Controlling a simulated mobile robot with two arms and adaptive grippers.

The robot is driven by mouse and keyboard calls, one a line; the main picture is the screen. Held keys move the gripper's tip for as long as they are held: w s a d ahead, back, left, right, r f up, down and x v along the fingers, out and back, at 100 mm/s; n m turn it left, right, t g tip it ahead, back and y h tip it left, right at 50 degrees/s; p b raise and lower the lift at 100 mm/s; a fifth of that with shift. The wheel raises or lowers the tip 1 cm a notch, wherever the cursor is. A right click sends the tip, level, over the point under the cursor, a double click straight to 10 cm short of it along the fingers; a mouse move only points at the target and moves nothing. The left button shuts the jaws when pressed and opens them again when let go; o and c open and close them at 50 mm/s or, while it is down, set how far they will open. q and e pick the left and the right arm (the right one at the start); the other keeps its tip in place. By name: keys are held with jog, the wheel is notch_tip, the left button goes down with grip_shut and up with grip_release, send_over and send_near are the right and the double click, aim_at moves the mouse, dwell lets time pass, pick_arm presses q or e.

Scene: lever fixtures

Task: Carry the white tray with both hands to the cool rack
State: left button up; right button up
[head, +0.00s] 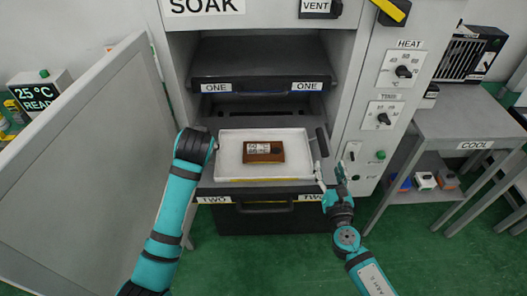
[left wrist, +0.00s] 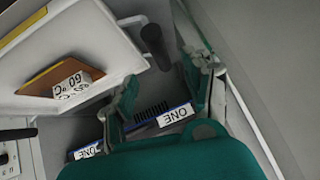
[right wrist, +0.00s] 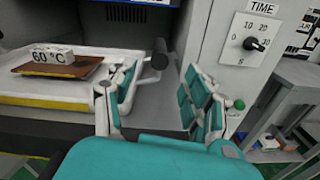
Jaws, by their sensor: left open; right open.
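The white tray (head: 228,172) lies on the pulled-out shelf marked TWO, with a brown plate (head: 263,152) and a 60 °C label on it. A black bar handle (head: 322,142) stands at its right end. My right gripper (head: 331,178) is open just in front of that handle; in the right wrist view the handle (right wrist: 160,54) shows beyond and between the fingers, apart from them. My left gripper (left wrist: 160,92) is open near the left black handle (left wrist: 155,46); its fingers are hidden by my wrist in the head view. The cool rack (head: 470,120) is the grey table at right.
The oven shelf marked ONE (head: 262,80) sits above and behind the tray. A grey panel (head: 95,165) stands close to my left arm. The control column (head: 385,110) is between oven and cool rack. A black box (head: 472,55) stands at the rack's back.

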aim_at(323, 146)
pick_arm(q)
jog(key=x, duration=0.9)
jog(key=shift+w+a+f, duration=0.1)
jog(key=shift+w+f, duration=0.1)
jog(key=shift+w, duration=0.05)
pick_arm(e)
jog(key=w, duration=0.9)
jog(key=shift+w+a, duration=0.25)
jog(key=shift+a, duration=0.05)
pick_arm(q)
grip_shut()
pick_arm(e)
grip_shut()
